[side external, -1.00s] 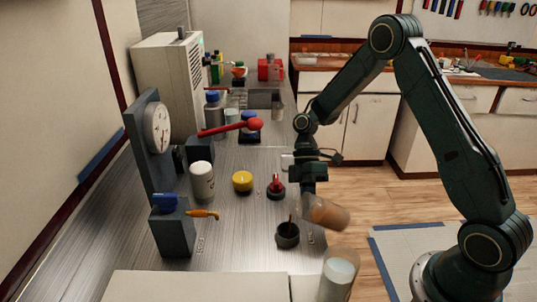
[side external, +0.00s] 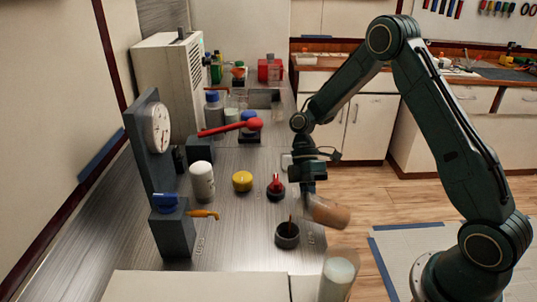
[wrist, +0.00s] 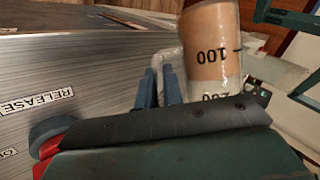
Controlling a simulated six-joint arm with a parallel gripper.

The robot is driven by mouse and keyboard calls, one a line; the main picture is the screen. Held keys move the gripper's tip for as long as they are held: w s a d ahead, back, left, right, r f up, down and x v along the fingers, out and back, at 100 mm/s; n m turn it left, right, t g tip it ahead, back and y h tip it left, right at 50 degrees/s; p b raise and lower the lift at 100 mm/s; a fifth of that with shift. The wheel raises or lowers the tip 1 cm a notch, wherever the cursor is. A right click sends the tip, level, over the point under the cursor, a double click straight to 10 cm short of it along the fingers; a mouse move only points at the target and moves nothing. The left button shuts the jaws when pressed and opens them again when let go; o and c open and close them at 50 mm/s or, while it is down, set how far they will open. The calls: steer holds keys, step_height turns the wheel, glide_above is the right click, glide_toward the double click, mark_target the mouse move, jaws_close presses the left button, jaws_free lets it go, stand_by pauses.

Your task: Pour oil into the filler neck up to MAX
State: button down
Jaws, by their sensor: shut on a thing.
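My gripper (side external: 312,188) is shut on a clear beaker (side external: 328,212) of brown oil, tilted well over in the side view. The wrist view shows the beaker (wrist: 212,50) with marks reading 100 and 200, beside the blue gripper fingers (wrist: 160,88). The filler neck (side external: 287,236), a dark round open cup, stands on the bench below and left of the beaker. A thin brown streak (side external: 290,220) rises from its opening and looks like falling oil. The oil level and any MAX mark on the neck cannot be made out.
A red-handled fitting (side external: 276,188) and a yellow cap (side external: 242,181) stand behind the neck. A tall glass (side external: 338,278) of pale liquid stands in front.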

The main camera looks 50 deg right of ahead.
steer(key=shift+r, duration=0.1)
stand_by(0.6)
steer(key=shift+s+d+f+m+g+h+p, duration=0.15)
steer(key=shift+f+g+h+p, duration=0.2)
steer(key=shift+p, duration=0.45)
steer(key=shift+w+f+m+g+h+p, duration=0.2)
steer(key=shift+g+p, duration=0.25)
steer(key=shift+p, duration=0.35)
stand_by(1.2)
steer(key=shift+h, duration=0.25)
stand_by(1.0)
steer(key=shift+s+r+y, duration=0.2)
steer(key=shift+r+y, duration=0.05)
steer(key=shift+y, duration=0.25)
steer(key=shift+r+t+y, duration=0.4)
steer(key=shift+t+y, duration=0.1)
steer(key=shift+t, duration=0.1)
steer(key=shift+w+a+f+n+t+y, duration=0.15)
steer(key=shift+a+f+n+t+y, duration=0.15)
steer(key=shift+n, duration=0.25)
steer(key=shift+w+a+r+t+y, duration=0.1)
steer(key=shift+t+y, duration=0.2)
steer(key=shift+y, duration=0.1)
steer(key=shift+a+r, duration=0.1)
steer(key=shift+r+n, duration=0.1)
steer(key=shift+n, duration=0.2)
